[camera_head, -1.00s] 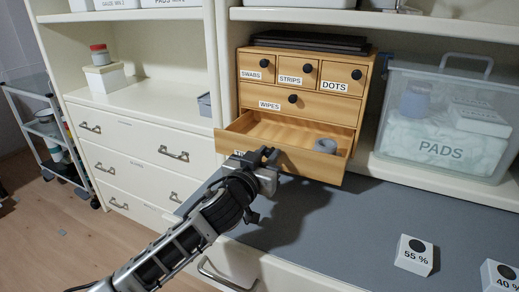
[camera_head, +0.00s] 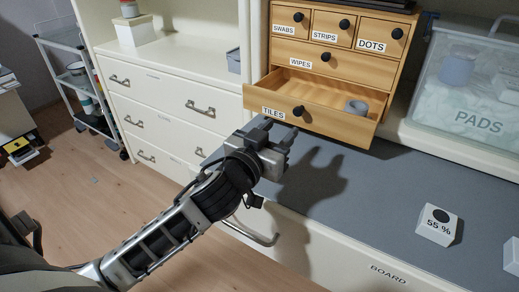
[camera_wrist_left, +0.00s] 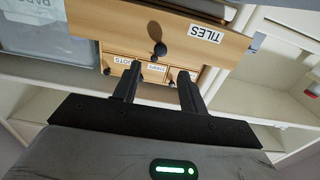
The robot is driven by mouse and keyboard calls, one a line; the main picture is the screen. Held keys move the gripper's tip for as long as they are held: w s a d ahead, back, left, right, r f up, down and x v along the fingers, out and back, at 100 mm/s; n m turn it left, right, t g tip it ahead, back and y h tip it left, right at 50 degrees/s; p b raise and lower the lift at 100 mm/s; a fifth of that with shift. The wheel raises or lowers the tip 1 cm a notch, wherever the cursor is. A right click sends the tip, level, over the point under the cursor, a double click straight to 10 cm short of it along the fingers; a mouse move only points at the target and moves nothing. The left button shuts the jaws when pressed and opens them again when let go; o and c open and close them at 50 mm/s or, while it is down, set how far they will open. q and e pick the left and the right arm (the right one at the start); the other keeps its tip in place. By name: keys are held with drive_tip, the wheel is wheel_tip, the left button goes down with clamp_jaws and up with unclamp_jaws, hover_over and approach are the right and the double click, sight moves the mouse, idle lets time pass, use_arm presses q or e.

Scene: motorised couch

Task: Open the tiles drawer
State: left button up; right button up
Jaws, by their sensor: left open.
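The tiles drawer (camera_head: 337,119) is the bottom drawer of a small wooden chest (camera_head: 341,75) on the grey counter. It stands pulled out, and a grey round item (camera_head: 357,107) lies inside at its right. Its dark knob (camera_head: 298,111) is bare. My left gripper (camera_head: 281,130) is open and empty, in front of and a little below the drawer front, apart from the knob. In the left wrist view the drawer front (camera_wrist_left: 185,32) and its knob (camera_wrist_left: 160,49) lie beyond the open fingers (camera_wrist_left: 157,88). The right gripper is not in view.
The swabs, strips, dots and wipes drawers are shut. A clear pads box (camera_head: 470,80) stands right of the chest. A white 55 % block (camera_head: 436,225) sits on the counter (camera_head: 350,190). A trolley (camera_head: 83,90) stands at the far left.

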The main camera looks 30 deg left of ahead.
use_arm(q)
drive_tip(key=s, duration=0.7)
drive_tip(key=shift+s, duration=0.25)
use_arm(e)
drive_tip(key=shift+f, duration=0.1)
